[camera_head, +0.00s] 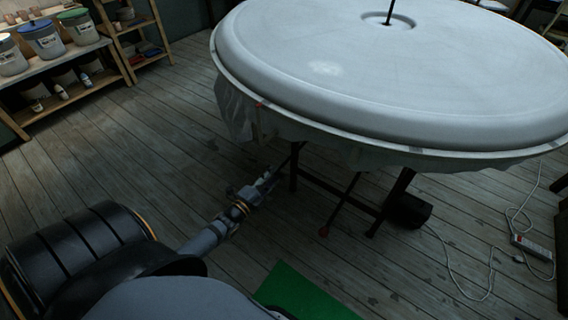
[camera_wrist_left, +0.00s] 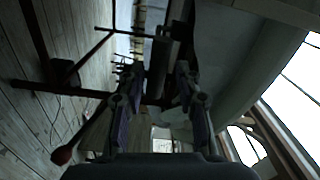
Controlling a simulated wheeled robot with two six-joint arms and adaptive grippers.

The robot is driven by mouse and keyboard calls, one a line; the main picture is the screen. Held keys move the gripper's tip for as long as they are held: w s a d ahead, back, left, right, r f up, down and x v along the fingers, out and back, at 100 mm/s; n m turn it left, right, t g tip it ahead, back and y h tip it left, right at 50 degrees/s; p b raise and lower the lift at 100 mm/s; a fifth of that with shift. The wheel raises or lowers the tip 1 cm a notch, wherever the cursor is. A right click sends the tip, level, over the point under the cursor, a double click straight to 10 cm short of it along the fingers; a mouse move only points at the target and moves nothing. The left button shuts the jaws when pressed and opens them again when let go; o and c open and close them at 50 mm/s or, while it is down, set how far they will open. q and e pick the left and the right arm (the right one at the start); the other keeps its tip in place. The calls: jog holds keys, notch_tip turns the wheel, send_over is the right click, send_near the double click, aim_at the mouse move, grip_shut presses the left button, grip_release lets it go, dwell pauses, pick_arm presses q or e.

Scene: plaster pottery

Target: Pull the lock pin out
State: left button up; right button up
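A large round plaster disc (camera_head: 400,70) lies on a stand with dark metal legs (camera_head: 294,168). My left gripper (camera_head: 270,176) is below the disc's left edge, near a dark leg. In the left wrist view its two fingers (camera_wrist_left: 159,72) are apart with nothing clearly held between them. A dark cylindrical part (camera_wrist_left: 158,60) of the stand shows beyond the fingertips. I cannot tell for sure which part is the lock pin. My right gripper is out of view.
A thin cloth (camera_head: 236,105) hangs under the disc's left rim. A dark box (camera_head: 410,211), a white cable and a power strip (camera_head: 532,246) lie on the floor at right. A green mat (camera_head: 305,292) lies in front. Shelves with tubs (camera_head: 44,42) stand at upper left.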

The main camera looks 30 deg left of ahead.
aim_at(285, 162)
pick_arm(q)
jog(key=w, duration=0.3)
jog(key=w+b, duration=0.1)
jog(key=w, duration=0.2)
jog(key=shift+w+d+f, duration=0.2)
jog(key=shift+w, duration=0.5)
grip_shut()
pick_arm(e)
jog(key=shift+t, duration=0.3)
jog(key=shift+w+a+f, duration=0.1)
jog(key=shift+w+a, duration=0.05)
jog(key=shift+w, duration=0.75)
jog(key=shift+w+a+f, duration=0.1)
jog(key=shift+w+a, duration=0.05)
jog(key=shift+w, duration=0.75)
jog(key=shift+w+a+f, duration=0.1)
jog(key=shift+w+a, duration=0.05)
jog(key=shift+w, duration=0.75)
